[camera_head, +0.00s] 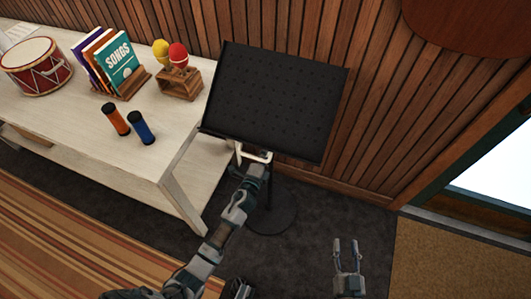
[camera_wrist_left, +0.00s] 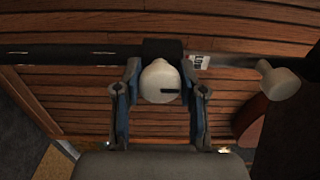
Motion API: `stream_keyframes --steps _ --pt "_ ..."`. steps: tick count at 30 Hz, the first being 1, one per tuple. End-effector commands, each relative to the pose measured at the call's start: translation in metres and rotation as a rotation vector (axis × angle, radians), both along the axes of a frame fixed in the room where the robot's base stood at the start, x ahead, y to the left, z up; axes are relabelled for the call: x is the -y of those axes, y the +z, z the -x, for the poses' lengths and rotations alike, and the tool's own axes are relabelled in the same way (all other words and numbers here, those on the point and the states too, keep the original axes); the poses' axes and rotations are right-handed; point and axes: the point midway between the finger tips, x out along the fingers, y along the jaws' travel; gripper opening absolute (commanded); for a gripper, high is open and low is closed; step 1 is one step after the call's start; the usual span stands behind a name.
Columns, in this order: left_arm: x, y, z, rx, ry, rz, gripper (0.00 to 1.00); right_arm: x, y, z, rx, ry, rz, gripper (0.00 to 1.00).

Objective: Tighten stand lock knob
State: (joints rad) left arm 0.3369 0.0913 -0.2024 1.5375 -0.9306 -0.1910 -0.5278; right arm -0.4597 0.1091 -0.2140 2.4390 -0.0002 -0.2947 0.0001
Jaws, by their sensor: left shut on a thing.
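The black music stand (camera_head: 275,100) stands in front of the wall, its perforated desk tilted. My left gripper (camera_head: 254,157) reaches to the post just below the desk, which hides part of the area. In the left wrist view, the pale round knob (camera_wrist_left: 160,82) has a dark mark and sits against a black collar (camera_wrist_left: 163,49) on the post (camera_wrist_left: 80,53). The left gripper's fingers (camera_wrist_left: 160,75) are shut on this knob, one on each side. My right gripper (camera_head: 346,248) is open and empty above the floor, right of the stand.
A pale table (camera_head: 105,145) left of the stand holds a drum (camera_head: 36,68), song books (camera_head: 116,62), maracas (camera_head: 178,56) in a wooden holder and two shakers (camera_head: 141,128). Another pale knob (camera_wrist_left: 278,80) shows right in the wrist view. Dark floor right of the stand is clear.

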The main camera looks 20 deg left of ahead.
Motion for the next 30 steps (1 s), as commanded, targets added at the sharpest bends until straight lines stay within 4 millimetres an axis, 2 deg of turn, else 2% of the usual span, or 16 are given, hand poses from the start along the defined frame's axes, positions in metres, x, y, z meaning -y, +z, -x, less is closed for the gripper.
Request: stream_keyframes --steps 4,5,7,8,16,20,23,30 --pt "0.001 -0.005 0.001 -0.009 -0.001 0.001 0.05 0.0 -0.001 0.0 -0.001 0.0 0.0 0.4" --pt "0.001 -0.006 0.001 -0.009 -0.001 0.001 0.45 0.0 -0.001 0.0 -0.001 0.0 0.0 0.4" --pt "0.001 -0.005 0.001 -0.008 -0.001 0.002 0.63 0.0 -0.001 0.0 -0.001 0.0 0.0 0.4" --pt "0.001 -0.005 0.001 -0.008 -0.001 0.002 0.66 0.0 -0.001 0.0 -0.001 -0.001 0.0 0.4" --pt "0.0 -0.002 0.002 -0.003 0.0 0.002 0.66 0.001 -0.002 0.001 -0.003 -0.001 0.002 0.4" --pt "0.0 -0.002 0.01 -0.002 -0.001 0.001 0.66 0.001 -0.001 0.002 -0.001 0.0 0.002 0.4" --pt "0.0 -0.003 0.028 -0.004 -0.001 0.001 0.66 0.001 0.0 0.002 0.0 0.0 0.002 0.4" --pt "-0.002 -0.004 0.082 -0.006 -0.001 0.003 0.66 0.0 0.0 0.002 0.0 0.0 0.001 0.4"
